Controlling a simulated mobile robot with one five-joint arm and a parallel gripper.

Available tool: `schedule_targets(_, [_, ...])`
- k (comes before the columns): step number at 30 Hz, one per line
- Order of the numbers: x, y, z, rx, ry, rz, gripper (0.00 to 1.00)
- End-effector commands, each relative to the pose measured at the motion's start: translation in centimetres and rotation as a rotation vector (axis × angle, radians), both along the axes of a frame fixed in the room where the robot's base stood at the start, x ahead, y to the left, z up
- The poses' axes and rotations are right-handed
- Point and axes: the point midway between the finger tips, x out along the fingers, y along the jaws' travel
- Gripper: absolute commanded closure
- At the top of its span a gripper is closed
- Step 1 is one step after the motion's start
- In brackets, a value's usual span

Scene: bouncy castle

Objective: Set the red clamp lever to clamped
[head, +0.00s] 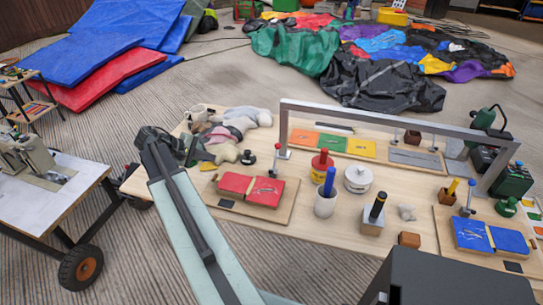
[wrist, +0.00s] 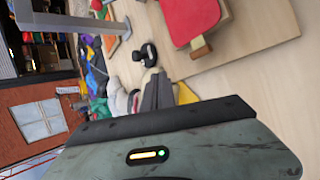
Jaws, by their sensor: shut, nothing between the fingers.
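The red clamp station is a wooden board (head: 272,209) with a red folded cloth or pad (head: 250,188) on it; the pad also shows in the wrist view (wrist: 188,18). A small wooden handle-like piece shows beside the pad in the wrist view (wrist: 201,48). My gripper (head: 148,135) is shut and empty, left of the board and apart from it.
A similar board with a blue pad (head: 485,236) lies at the right. A black knobbed object (head: 248,158) and grey plush toys (head: 240,125) stand behind the red pad. A grey metal frame (head: 390,115) spans the table.

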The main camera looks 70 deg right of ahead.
Motion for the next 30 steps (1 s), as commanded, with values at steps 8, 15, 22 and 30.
schedule_targets(8, [-10.3, -10.9, 2.0, -0.121, 0.226, -0.119, 1.00])
schedule_targets(15, [-10.8, -11.2, 2.4, -0.125, 0.237, -0.122, 1.00])
schedule_targets(22, [-11.4, -11.7, 1.6, -0.124, 0.235, -0.123, 1.00])
schedule_targets(30, [-15.0, -15.1, -1.2, -0.124, 0.235, -0.125, 1.00])
